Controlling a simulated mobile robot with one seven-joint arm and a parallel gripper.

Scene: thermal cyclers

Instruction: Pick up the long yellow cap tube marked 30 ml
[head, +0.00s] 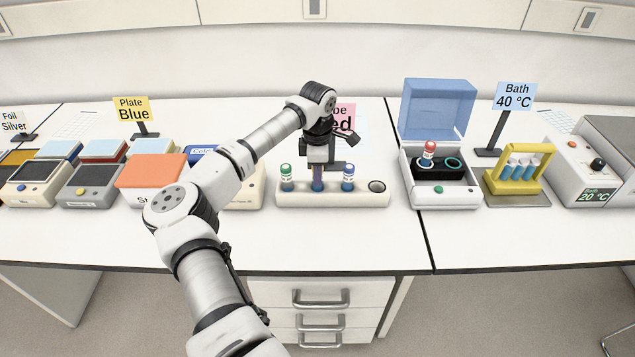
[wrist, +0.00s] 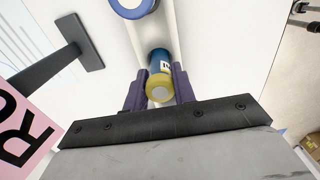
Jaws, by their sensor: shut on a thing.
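In the wrist view a blue tube with a yellow cap (wrist: 159,88) sits between the two purple fingers of my gripper (wrist: 160,80). The fingers are shut on it near the cap. Part of a white label shows, but its marking cannot be read. In the head view my gripper (head: 318,182) points down over the middle of the white rack (head: 335,201) and mostly hides the held tube. I cannot tell whether the tube's lower end is still inside the rack.
A green-capped tube (head: 286,172) stands left of my gripper in the rack and a blue-capped tube (head: 348,171) right of it. The rack's right-end hole (head: 377,186) is empty. A pink sign (head: 344,119) stands behind. An open-lidded device (head: 438,190) holds a red-capped tube (head: 429,150).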

